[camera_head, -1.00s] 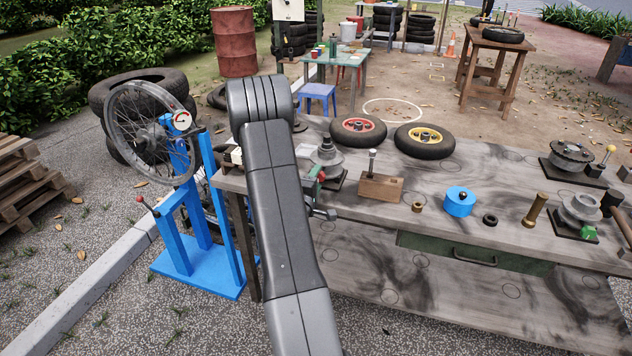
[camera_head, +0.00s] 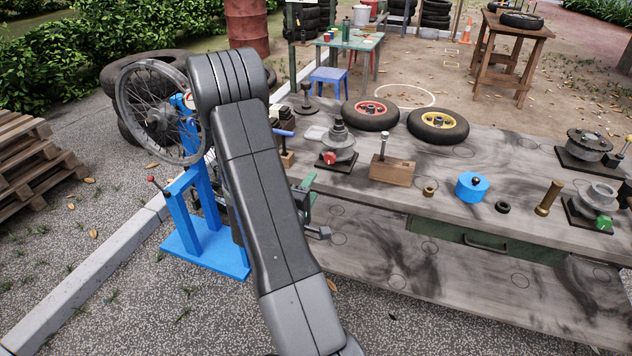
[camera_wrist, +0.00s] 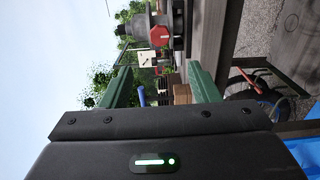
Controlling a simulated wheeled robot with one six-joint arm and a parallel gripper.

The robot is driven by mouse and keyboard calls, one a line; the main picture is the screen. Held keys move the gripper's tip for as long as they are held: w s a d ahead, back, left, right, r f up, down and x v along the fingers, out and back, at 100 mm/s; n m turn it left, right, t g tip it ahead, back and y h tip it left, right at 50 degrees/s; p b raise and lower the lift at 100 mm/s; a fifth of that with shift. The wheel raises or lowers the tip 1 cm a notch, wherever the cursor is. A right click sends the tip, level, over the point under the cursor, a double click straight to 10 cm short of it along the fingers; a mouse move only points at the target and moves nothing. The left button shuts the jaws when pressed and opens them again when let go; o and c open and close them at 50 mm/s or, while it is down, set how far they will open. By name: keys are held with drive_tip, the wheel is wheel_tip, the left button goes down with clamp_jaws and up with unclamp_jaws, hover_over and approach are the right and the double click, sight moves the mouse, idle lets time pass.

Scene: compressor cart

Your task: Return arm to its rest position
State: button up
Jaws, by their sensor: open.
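My arm rises from the bottom of the head view and bends at the top, in front of the workbench's left end. My gripper (camera_wrist: 162,88) shows in the wrist view with its two green fingers wide apart and nothing between them. In the head view only a bit of green of it shows behind my arm, beside the bench's left end. The wrist view is turned sideways. A dark grey machine part with a red knob (camera_wrist: 160,36) shows beyond the fingers there, apart from them.
The workbench (camera_head: 340,205) holds two small wheels (camera_head: 371,113), a wooden block (camera_head: 392,171), a blue cylinder (camera_head: 472,187) and metal fixtures. A blue stand (camera_head: 215,257) with a spoked wheel (camera_head: 150,112) is close on my arm's left. Pallets (camera_head: 22,165) lie far left. Pavement at lower left is open.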

sight(329, 159)
drive_tip(key=shift+s+a, duration=0.1)
drive_tip(key=shift+s, duration=0.2)
drive_tip(key=p+x, duration=0.1)
drive_tip(key=x, duration=1.3)
drive_tip(key=shift+s, duration=0.1)
